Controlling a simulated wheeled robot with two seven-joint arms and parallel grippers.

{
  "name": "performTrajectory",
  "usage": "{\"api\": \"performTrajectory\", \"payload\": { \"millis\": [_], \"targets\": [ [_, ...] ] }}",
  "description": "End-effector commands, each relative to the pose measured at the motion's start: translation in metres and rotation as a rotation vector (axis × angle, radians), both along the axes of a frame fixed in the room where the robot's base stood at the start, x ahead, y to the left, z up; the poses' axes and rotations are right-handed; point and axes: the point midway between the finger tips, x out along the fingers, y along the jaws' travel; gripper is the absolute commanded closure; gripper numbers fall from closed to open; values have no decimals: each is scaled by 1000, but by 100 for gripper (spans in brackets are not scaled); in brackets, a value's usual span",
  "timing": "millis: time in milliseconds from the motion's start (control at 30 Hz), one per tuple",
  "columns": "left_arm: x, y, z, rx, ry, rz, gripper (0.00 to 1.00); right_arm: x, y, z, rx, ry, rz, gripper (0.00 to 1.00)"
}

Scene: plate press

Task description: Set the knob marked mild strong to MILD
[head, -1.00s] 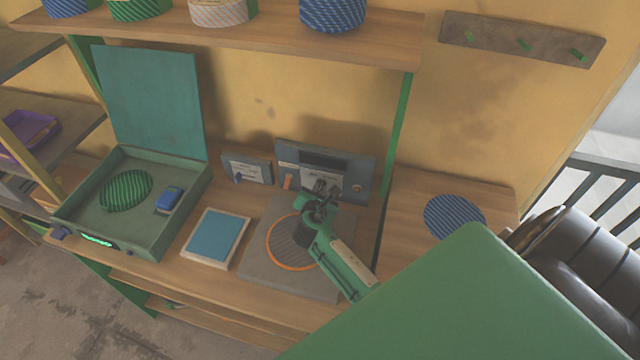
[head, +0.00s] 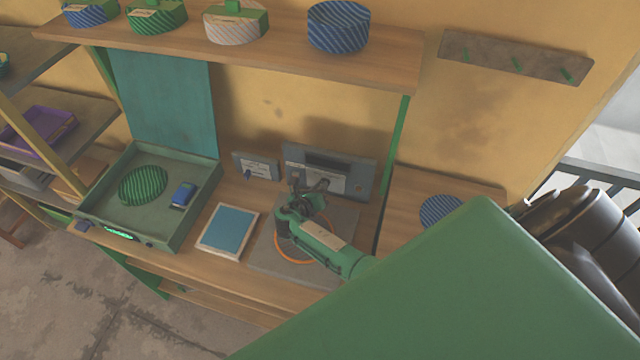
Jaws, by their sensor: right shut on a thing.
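A grey-blue control panel (head: 361,172) with a dark display strip and a pale label stands at the back of the bench. My right gripper (head: 296,184) is at the lower left of this panel, shut on the knob there. The knob is mostly hidden by the gripper, so its setting cannot be seen. A smaller grey panel (head: 262,161) to the left carries a dark blue knob (head: 247,174) and a pale label. The label print on both panels is too small to read. My left gripper is not in view.
Below my right arm is a grey plate (head: 262,262) with an orange ring. To the left are a blue-topped pad (head: 228,231) and an open green case (head: 196,222) holding a green striped disc (head: 143,185) and a blue block (head: 183,194). A shelf (head: 400,62) overhangs the bench.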

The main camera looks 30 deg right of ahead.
Motion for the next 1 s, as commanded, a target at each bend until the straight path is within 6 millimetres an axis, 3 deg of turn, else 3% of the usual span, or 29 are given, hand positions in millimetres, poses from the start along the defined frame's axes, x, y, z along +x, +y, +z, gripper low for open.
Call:
{"api": "performTrajectory", "payload": {
  "millis": [833,867,900,967,1000],
  "targets": [
    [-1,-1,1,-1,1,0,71,4,-4,3,-97,98,-4,100],
    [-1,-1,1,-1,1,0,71,4,-4,3,-97,98,-4,84],
    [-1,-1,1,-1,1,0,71,4,-5,3,-97,98,-4,76],
    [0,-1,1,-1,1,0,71,4,-4,3,-96,98,-3,66],
    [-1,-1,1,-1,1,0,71,4,-4,3,-95,97,-3,66]
  ]
}}
